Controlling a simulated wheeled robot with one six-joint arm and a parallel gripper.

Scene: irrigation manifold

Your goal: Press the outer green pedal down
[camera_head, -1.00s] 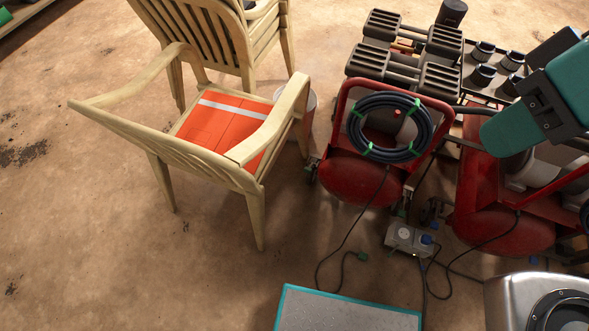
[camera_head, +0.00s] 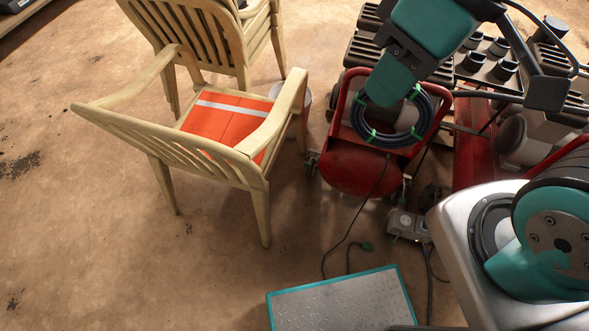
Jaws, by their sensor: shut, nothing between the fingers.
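I cannot make out any green pedal in the head view. My gripper (camera_head: 384,90) is at the upper right, with teal, shut fingers pointing down and nothing visible in them. It appears in front of the coiled dark hose (camera_head: 421,127) and hides part of it; I cannot tell how far apart they are. The hose has green ties and is on a red wheeled machine (camera_head: 358,172).
A wooden chair (camera_head: 258,190) with an orange item (camera_head: 225,125) stands left. The left floor is mostly clear.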

